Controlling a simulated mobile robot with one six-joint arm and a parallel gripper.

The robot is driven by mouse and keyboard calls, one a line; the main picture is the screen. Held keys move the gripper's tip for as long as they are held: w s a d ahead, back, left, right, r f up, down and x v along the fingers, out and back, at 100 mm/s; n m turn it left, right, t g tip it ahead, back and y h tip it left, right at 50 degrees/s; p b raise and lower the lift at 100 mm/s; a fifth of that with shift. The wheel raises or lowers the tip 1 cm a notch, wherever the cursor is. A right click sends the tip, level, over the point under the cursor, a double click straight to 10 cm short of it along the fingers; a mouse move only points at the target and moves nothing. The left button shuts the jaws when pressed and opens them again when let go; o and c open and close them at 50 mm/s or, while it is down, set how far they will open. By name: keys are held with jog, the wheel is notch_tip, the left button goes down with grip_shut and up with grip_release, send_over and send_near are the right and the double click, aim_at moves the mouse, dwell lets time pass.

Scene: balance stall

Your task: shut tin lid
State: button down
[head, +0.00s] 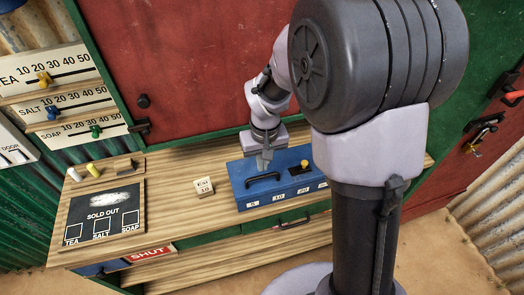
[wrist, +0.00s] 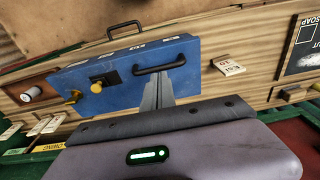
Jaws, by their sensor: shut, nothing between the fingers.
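The blue tin (head: 243,193) stands on the wooden counter, with a black handle (head: 263,181) and a yellow knob (head: 304,163) on its top. Its top looks flat and lies down over the box; I cannot tell whether a small gap is left. The tin (wrist: 125,75) also shows in the wrist view, with the handle (wrist: 158,68) near my fingertips. My gripper (head: 264,163) is shut and empty, pointing down over the tin's top behind the handle. I cannot tell whether the fingertips touch it. My gripper also shows in the wrist view (wrist: 158,90).
A red panel (head: 190,70) rises behind the counter. The counter between card and chalkboard is clear.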

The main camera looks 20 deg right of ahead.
aim_at(261, 176)
jog(key=shift+w+f+b, duration=0.2)
jog(key=shift+f+b, duration=0.2)
jog(key=shift+f, duration=1.6)
